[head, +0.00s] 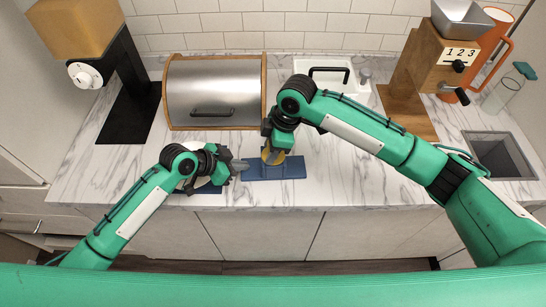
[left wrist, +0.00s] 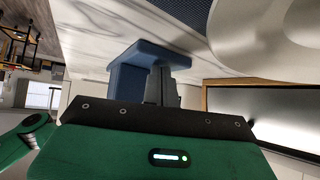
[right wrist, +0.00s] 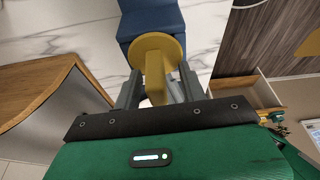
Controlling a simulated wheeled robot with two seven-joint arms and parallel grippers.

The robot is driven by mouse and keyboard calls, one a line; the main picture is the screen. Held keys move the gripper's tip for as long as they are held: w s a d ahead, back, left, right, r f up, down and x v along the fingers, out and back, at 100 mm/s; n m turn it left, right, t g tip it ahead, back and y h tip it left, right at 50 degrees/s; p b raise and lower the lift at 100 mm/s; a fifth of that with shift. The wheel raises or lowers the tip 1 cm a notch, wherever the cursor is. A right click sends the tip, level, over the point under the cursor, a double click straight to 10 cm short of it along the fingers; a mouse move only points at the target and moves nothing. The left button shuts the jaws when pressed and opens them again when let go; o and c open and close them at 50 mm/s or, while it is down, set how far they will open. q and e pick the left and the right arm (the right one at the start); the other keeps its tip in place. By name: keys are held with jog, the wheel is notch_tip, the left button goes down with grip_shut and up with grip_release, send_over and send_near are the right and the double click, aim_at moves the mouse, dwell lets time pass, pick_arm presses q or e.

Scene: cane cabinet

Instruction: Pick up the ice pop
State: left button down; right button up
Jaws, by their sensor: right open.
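The ice pop (head: 272,156) shows only as a yellow round piece with a stem, next to a blue holder (head: 292,169) on the counter. In the right wrist view its yellow disc (right wrist: 158,46) and stem lie between the fingers of my right gripper (right wrist: 160,88), which is open around the stem. The blue holder (right wrist: 150,16) is beyond it. Whether the ice pop sits in the holder is hidden. My left gripper (head: 239,167) is at the left end of the blue holder; in the left wrist view its fingers are close together against the blue holder (left wrist: 150,54). Whether they grip it is unclear.
A bread box (head: 213,85) stands behind the left gripper. A dispenser (head: 90,50) is at the back left. A wooden grinder (head: 420,80), an orange pitcher (head: 488,55), a glass bottle (head: 505,90) and a sink (head: 500,155) are at right.

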jog(key=shift+c, duration=0.4)
grip_shut()
jog(key=shift+r, duration=0.1)
notch_tip(320, 180, up, 10)
jog(key=shift+f, duration=0.1)
